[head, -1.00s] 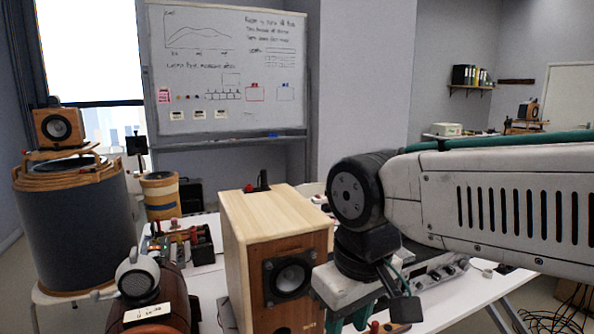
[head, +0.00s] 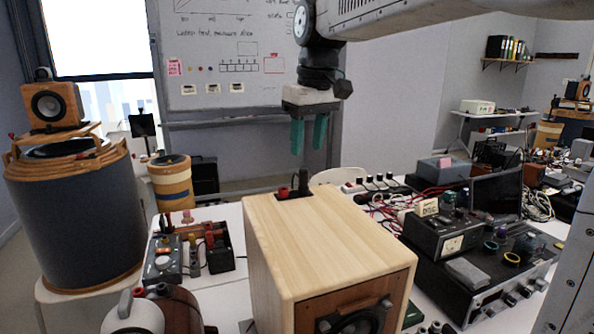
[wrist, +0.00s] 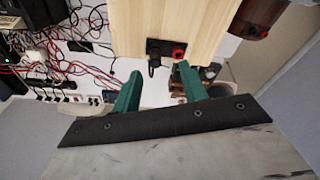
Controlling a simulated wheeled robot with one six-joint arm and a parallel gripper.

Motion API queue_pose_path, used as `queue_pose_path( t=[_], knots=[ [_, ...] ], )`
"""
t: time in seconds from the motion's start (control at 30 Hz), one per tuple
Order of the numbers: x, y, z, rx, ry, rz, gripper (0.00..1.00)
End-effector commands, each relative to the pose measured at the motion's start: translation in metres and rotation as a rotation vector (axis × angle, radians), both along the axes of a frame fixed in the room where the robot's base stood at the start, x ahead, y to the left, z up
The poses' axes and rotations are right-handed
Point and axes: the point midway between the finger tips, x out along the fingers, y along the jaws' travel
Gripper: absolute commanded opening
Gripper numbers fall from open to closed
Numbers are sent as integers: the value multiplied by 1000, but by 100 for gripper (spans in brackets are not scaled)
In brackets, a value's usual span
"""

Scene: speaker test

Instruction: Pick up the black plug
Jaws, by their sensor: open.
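The black plug (head: 303,181) stands upright at the back edge of the wooden speaker box's top (head: 325,228), beside a red plug (head: 283,191). In the wrist view the black plug (wrist: 154,66) shows at the dark terminal plate (wrist: 157,46), with the red plug (wrist: 178,53) to its right. My gripper (head: 308,149) is open and empty, its green fingers pointing down. In the head view it hangs above the black plug, apart from it. In the wrist view the plug appears between the fingertips (wrist: 160,70).
A power strip (head: 372,184) with several black plugs lies behind the box. Electronics (head: 480,270) and cables crowd the right. A small device with terminals (head: 175,260) stands to the left. A large dark drum (head: 75,220) stands farther left. The space above the box is clear.

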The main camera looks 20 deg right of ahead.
Motion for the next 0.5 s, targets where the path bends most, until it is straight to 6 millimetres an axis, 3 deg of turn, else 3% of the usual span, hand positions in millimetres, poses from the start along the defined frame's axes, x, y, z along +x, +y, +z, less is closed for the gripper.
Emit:
queue_pose_path(
  t=[0.17,0.5],
  knots=[
    [15,0,-4,1,-2,15,43],
    [16,-7,-48,0,0,8,43]
  ],
)
